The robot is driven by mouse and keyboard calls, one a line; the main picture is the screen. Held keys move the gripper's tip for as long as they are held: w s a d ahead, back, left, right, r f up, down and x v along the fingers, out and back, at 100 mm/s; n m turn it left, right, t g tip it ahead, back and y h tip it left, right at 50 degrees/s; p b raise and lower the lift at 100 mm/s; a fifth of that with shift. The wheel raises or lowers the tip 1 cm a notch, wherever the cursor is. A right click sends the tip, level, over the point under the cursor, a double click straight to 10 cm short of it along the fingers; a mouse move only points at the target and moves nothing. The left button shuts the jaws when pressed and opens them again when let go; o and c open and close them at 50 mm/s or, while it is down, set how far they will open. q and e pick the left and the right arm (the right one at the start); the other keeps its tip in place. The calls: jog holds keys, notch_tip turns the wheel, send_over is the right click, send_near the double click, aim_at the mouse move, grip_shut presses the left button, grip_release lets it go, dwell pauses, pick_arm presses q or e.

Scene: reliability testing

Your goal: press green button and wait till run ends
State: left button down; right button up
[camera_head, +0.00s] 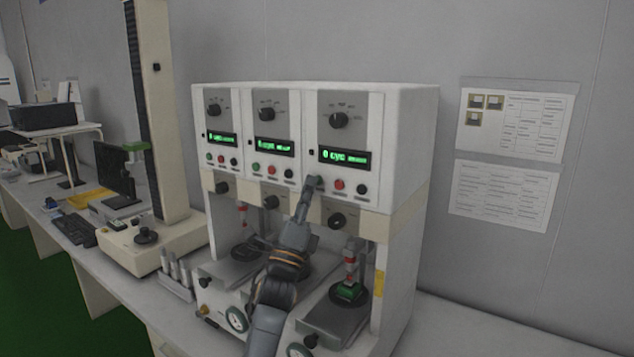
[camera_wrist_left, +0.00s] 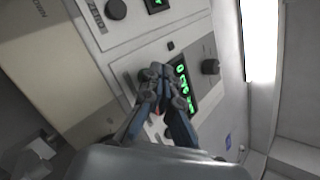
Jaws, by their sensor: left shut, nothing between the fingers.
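A white test machine (camera_head: 413,130) has three side-by-side panels, each with a knob, a green-lit display and a row of buttons. The right panel's display (camera_head: 343,155) appears to read "0 cyc". Its red button (camera_head: 339,185) and black button (camera_head: 361,189) are visible; the place left of them, where its green button would be, is hidden behind my left gripper (camera_head: 314,183). The left gripper is shut and empty, its tips at the panel face; I cannot tell whether they touch. In the left wrist view the gripper (camera_wrist_left: 158,74) is beside the lit display (camera_wrist_left: 183,85).
The left panel's green button (camera_head: 209,157) and middle panel's green button (camera_head: 256,167) are uncovered. A green sample (camera_head: 349,291) sits on the right station below. A tall column instrument (camera_head: 150,245) stands left on the bench. Papers (camera_head: 515,120) hang on the right wall.

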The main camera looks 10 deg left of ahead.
pick_arm(q)
jog(key=shift+w+d+b, duration=0.1)
jog(key=shift+w+b, duration=0.25)
jog(key=shift+b, duration=0.1)
dwell(0.3)
jog(key=shift+s, duration=0.1)
dwell(0.3)
jog(key=shift+s+a+p, duration=0.25)
jog(key=shift+s+p, duration=0.1)
jog(key=shift+s, duration=0.3)
